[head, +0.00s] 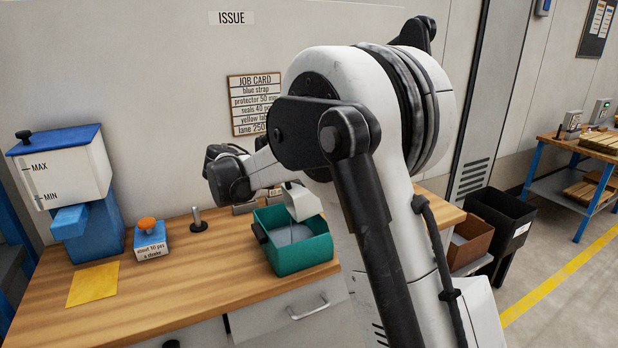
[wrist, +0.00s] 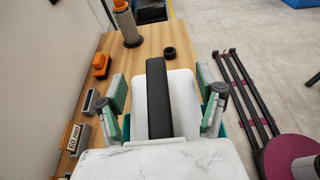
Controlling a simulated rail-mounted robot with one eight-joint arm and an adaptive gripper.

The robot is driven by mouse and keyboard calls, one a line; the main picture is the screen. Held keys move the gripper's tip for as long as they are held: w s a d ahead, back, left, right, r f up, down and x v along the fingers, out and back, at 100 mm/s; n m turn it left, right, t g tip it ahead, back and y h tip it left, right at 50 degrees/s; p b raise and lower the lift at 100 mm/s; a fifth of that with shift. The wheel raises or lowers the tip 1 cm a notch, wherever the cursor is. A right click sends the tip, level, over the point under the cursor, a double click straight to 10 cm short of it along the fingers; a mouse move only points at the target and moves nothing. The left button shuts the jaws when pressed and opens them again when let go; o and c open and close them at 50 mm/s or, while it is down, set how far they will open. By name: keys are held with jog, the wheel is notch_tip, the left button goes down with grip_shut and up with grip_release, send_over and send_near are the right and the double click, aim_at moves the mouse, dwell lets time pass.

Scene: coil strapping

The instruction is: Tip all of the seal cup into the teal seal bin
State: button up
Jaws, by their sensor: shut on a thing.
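The seal cup, a pale grey-white cup (head: 304,203), is held tilted just above the teal seal bin (head: 305,258) on the wooden bench. A grey mass (head: 291,235) lies in the bin. I cannot make out single seals or see inside the cup. My gripper (wrist: 162,100) is shut on the cup; its green-padded fingers stand either side of the white cup body (wrist: 183,105) in the wrist view. A black bar, seemingly the handle (wrist: 158,98), runs down its middle. In the head view my arm hides most of the gripper.
Left of the bin stand a black post (head: 197,220), an orange-knobbed box (head: 150,240) and a blue-and-white dispenser (head: 70,190). A yellow sheet (head: 93,284) lies on the bench. A brown box (head: 470,240) and black bin (head: 503,215) stand to the right.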

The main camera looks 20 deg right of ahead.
jog(key=shift+a+r+h, duration=0.1)
jog(key=shift+a+h, duration=0.2)
jog(key=shift+a+b, duration=0.15)
jog(key=shift+b, duration=0.25)
jog(key=shift+s+a+r+h+b, duration=0.2)
jog(key=shift+a+h+b, duration=0.25)
jog(key=shift+h, duration=0.15)
jog(key=shift+a+r+h+b, duration=0.1)
jog(key=shift+a+h+b, duration=0.5)
jog(key=shift+b, duration=0.05)
jog(key=shift+s+a+r+t+h+b, duration=0.1)
jog(key=shift+a+t+h+b, duration=0.2)
jog(key=shift+a+h+b, duration=0.3)
dwell(1.4)
